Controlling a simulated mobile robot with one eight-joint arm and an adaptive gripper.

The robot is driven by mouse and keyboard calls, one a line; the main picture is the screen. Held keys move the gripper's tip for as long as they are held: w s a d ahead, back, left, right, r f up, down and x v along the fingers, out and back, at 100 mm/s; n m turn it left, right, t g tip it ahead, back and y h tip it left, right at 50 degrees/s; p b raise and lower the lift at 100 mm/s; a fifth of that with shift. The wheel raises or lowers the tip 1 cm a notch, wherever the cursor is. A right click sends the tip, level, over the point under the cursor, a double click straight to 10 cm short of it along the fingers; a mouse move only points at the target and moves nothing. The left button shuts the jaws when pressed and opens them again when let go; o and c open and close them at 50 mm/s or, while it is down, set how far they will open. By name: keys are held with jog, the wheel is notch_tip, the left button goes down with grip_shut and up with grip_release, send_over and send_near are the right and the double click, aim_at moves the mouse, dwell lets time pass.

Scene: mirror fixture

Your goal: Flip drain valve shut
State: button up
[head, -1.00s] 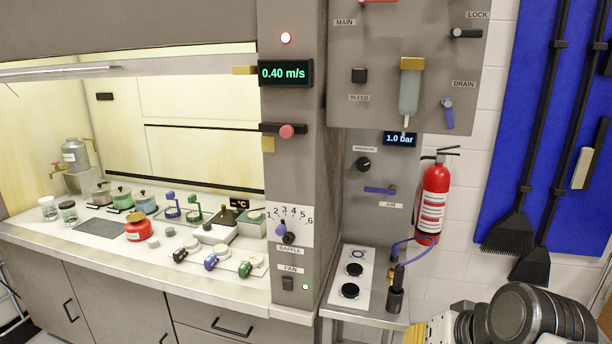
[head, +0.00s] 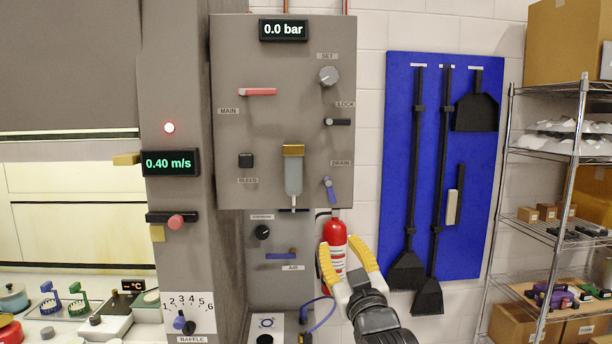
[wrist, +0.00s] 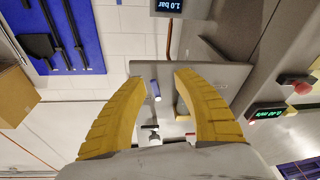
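The drain valve (head: 329,190) is a small blue lever at the lower right of the grey wall panel, under the DRAIN label (head: 341,164). Its handle hangs nearly straight down, with a slight tilt. My gripper (head: 338,243) has yellow ribbed fingers, spread apart and empty, below the lever in the head view. In the wrist view the blue lever (wrist: 155,89) shows between and beyond the open fingertips (wrist: 160,77). I see no contact with it.
The panel also carries a red MAIN lever (head: 258,91), a black LOCK lever (head: 338,122), a SET knob (head: 328,76) and a filter bowl (head: 293,174). A fire extinguisher (head: 335,238) stands behind my gripper. Brushes hang on a blue board (head: 400,80) at right.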

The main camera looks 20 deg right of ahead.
aim_at(333, 199)
jog(key=w+d+r, duration=0.1)
jog(key=w+r, duration=0.1)
jog(key=w, duration=0.1)
jog(key=w+r+t, duration=0.1)
jog(key=w+r, duration=0.2)
jog(key=w+d+r+t, duration=0.1)
jog(key=w+r, duration=0.2)
jog(key=w, duration=0.1)
jog(key=shift+d, duration=0.3)
grip_shut()
